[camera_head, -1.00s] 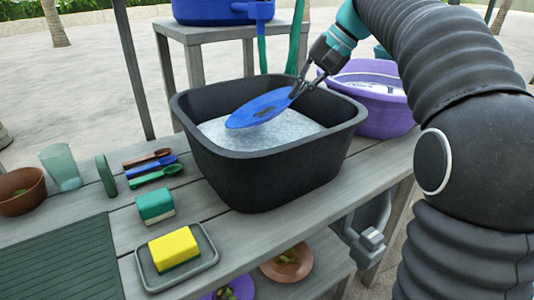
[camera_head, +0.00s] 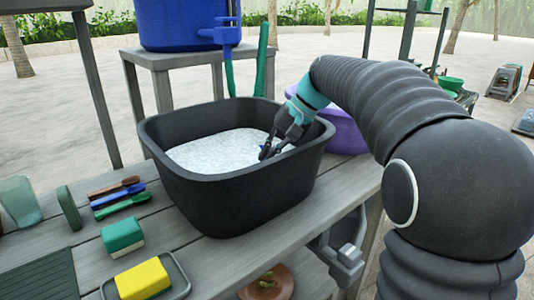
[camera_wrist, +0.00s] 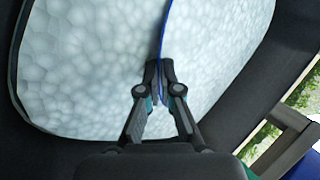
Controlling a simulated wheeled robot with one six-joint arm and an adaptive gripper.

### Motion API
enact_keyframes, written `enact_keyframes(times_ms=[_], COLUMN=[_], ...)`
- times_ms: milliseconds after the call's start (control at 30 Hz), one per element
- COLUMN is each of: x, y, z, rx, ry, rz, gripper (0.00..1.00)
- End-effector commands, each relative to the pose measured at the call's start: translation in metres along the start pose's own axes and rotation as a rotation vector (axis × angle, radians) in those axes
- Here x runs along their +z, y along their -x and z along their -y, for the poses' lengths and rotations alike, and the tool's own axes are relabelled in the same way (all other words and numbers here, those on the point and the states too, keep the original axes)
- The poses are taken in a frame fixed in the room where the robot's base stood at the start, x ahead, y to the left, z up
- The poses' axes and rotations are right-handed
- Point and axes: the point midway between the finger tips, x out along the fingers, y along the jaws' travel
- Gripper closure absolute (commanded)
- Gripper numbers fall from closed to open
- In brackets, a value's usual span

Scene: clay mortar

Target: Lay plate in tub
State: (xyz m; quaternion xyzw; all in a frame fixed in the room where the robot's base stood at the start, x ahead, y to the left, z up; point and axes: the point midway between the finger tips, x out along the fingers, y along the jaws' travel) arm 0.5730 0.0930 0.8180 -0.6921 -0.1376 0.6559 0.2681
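The black tub (camera_head: 235,205) stands on the slatted bench and holds white, foamy water (camera_head: 215,150). My gripper (camera_head: 268,152) reaches down inside the tub at its right side. In the wrist view my gripper (camera_wrist: 161,85) is shut on the blue plate (camera_wrist: 164,38), which shows as a thin, curved edge standing upright in the foam. Only a sliver of blue shows beside the fingers in the head view. Most of the plate is hidden by the foam.
A yellow sponge (camera_head: 143,280) lies on a grey dish, with a green and white sponge (camera_head: 122,237) behind it. Several spoons (camera_head: 120,200) lie left of the tub. A purple basin (camera_head: 345,135) is behind my arm. A blue water container (camera_head: 185,25) stands behind.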

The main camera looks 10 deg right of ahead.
Motion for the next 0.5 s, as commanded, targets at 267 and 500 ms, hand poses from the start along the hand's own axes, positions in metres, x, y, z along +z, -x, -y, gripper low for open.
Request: enact_keyframes(times_ms=[267, 500], x=[0.0000, 0.0001], y=[-0.0011, -0.0011], z=[-0.0006, -0.0003], rx=[0.000, 0.000], ry=[0.000, 0.001], rz=[0.000, 0.000], gripper=[0.73, 0.69])
